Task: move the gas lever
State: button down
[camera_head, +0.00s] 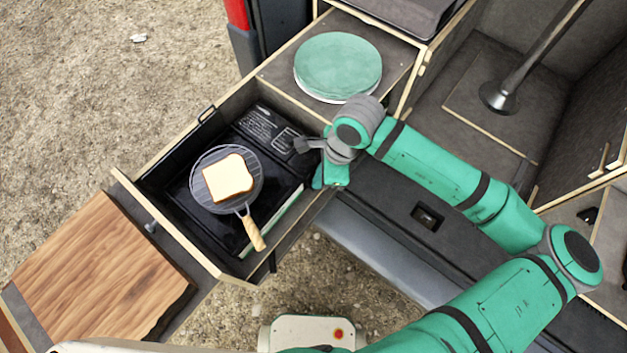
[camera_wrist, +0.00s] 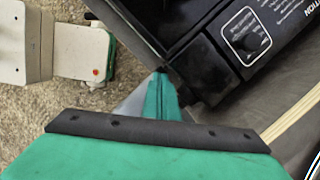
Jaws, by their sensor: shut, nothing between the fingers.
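The black camping stove (camera_head: 181,196) sits in the pulled-out drawer. I cannot clearly make out a separate gas lever; a dark edge of the stove (camera_wrist: 183,84) lies just beyond my fingertips. My gripper (camera_wrist: 162,88) is shut and empty, with its teal fingers close to this stove corner; whether they touch it I cannot tell. In the head view my gripper (camera_head: 322,180) is at the drawer's right side, its tips partly hidden.
A grill pan (camera_head: 199,192) with a bread slice (camera_head: 228,178) sits on the stove, its wooden handle (camera_head: 254,233) pointing toward the drawer's near edge. A wooden board (camera_head: 95,275) lies at left. Green plates (camera_head: 338,64) stand behind. The drawer wall (camera_head: 168,226) borders the stove.

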jog(key=d, duration=0.1)
jog(key=d+r, duration=0.1)
jog(key=shift+d, duration=0.4)
jog(key=v, duration=1)
jog(key=shift+r, duration=0.4)
jog(key=shift+d, duration=0.2)
